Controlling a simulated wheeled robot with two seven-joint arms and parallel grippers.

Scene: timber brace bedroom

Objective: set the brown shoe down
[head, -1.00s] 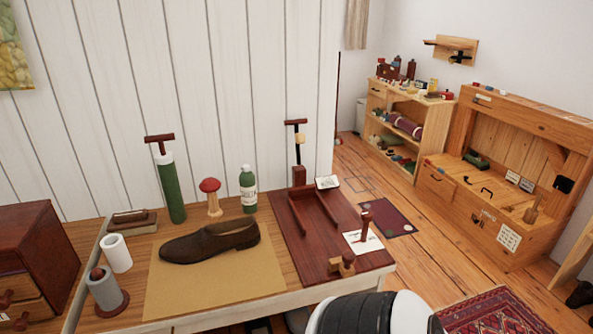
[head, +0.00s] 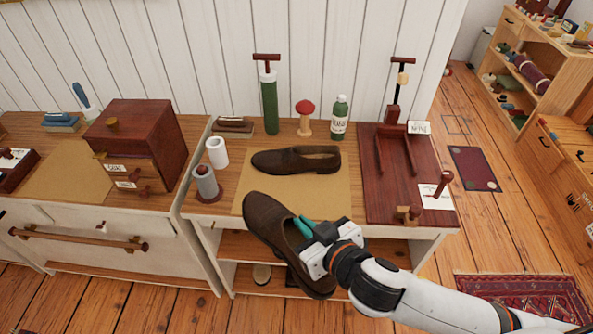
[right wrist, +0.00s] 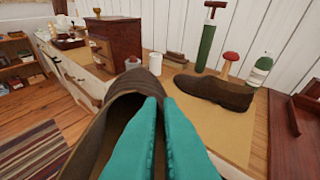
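A brown shoe (head: 272,222) is in my right gripper (head: 303,228), tilted with its toe up and to the left, in front of the table's near edge. The teal fingers (right wrist: 158,140) are closed on the shoe's opening (right wrist: 115,112) in the right wrist view. A second, matching brown shoe (head: 292,161) lies on the tan mat (head: 325,198) on the table, toe to the left. It also shows in the right wrist view (right wrist: 212,91). The held shoe covers the mat's front left part. My left gripper is not in view.
Around the mat stand a white roll (head: 217,152), a grey spool (head: 206,184), a green cylinder (head: 270,105), a red mushroom (head: 305,117) and a green bottle (head: 339,118). A dark red board (head: 385,205) lies to the right. The mat's front right is bare.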

